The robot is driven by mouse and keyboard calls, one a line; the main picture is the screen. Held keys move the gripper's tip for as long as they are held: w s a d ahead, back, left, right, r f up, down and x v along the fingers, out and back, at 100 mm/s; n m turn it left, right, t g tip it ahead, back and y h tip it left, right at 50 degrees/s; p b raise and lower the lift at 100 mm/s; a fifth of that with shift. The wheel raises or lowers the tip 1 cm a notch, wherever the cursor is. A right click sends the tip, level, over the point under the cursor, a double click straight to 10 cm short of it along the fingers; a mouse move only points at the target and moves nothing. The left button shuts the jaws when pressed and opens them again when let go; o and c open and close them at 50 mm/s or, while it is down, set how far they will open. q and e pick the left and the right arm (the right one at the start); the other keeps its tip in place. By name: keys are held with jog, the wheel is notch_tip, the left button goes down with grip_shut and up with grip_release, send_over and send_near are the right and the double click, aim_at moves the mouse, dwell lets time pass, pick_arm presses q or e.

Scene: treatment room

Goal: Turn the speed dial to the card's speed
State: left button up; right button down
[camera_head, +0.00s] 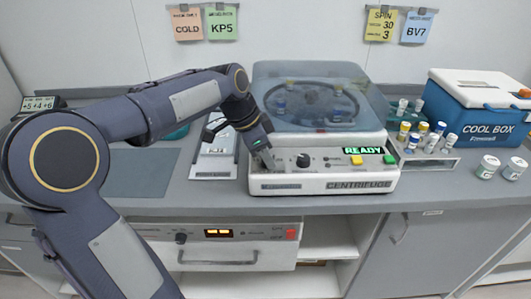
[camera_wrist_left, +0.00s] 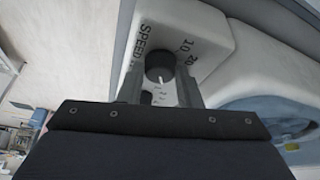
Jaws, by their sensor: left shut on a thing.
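The white centrifuge (camera_head: 325,182) stands on the counter with its lid down and a green READY display (camera_head: 363,150). In the left wrist view the dark round speed dial (camera_wrist_left: 160,64) sits under the printed word SPEED, with 10 and 20 beside it. Its white pointer mark faces the bottom of that view; the number there is not clear. My left gripper (camera_head: 266,160) is at the left of the front panel, and its fingers (camera_wrist_left: 159,88) are shut on the dial, which it hides in the head view. The yellow SPIN card (camera_head: 380,24) on the wall seems to read 30 and 3. My right gripper is not in view.
A second dark knob (camera_head: 303,160) is close to the right of my left gripper. Yellow and green buttons (camera_head: 389,159) are farther right. A vial rack (camera_head: 430,163) and a blue cool box (camera_head: 478,108) stand to the right. A scale-like white device (camera_head: 214,160) lies left of the centrifuge.

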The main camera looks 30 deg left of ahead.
aim_at(259, 173)
pick_arm(q)
jog(key=n+y, duration=0.1)
jog(key=n, duration=0.2)
jog(key=shift+d+t, duration=0.1)
jog(key=shift+t, duration=0.3)
jog(key=shift+n+t+y, duration=0.3)
jog(key=shift+n+y, duration=0.5)
jog(key=shift+n, duration=1.5)
jog(key=o, duration=1)
jog(key=shift+s, duration=0.1)
jog(key=p+v, duration=0.1)
jog(key=v, duration=0.7)
jog(key=shift+d, duration=0.15)
jog(key=shift+f, duration=0.1)
